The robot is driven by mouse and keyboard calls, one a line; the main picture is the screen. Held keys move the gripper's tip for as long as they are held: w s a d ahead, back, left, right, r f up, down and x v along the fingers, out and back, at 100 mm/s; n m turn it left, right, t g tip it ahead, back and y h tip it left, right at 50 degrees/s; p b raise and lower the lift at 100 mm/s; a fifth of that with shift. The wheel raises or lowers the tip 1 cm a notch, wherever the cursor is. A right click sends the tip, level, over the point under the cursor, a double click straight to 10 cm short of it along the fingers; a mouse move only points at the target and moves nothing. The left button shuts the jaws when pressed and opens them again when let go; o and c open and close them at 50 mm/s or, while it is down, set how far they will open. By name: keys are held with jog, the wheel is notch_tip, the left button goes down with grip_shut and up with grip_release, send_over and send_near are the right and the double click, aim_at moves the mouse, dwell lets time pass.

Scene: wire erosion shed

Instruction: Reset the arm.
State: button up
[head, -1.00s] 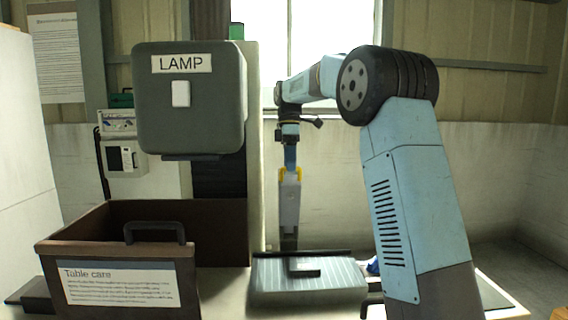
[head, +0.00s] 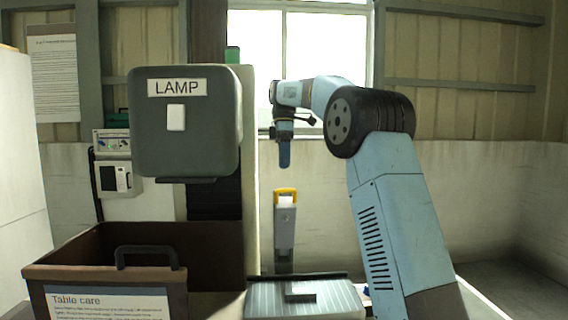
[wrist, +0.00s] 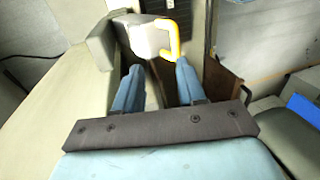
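My gripper (head: 284,160) hangs from my bent arm, pointing down, in front of the wall below the window. In the wrist view its two blue fingers (wrist: 158,82) stand apart with nothing held between them. In the head view a slim grey upright thing with a yellow top (head: 285,220) stands below the fingertips, with a visible gap between. In the wrist view its yellow hooked part (wrist: 171,40) shows beyond the fingertips.
A grey box labelled LAMP (head: 183,135) is on the left. A brown bin with a "Table care" label (head: 105,273) stands below it. A ribbed grey case (head: 305,300) lies at the front. Room right of my arm looks clear.

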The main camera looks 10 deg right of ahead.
jog(key=shift+s, duration=0.1)
jog(key=s+d+m+t, duration=0.2)
jog(key=s+m, duration=0.3)
jog(key=s, duration=0.6)
jog(key=s+d+m+t, duration=0.2)
jog(key=s+m, duration=0.2)
jog(key=s, duration=0.7)
jog(key=s+d+f+m+t, duration=0.1)
jog(key=s+f+m+t, duration=0.1)
jog(key=s+f+m, duration=0.2)
jog(key=s+d+f+m+t, duration=0.2)
jog(key=s+f+m, duration=0.2)
jog(key=s+f, duration=0.6)
jog(key=s, duration=0.4)
jog(key=shift+s+f, duration=0.2)
jog(key=shift+s, duration=0.1)
jog(key=shift+o, duration=0.4)
dwell(0.8)
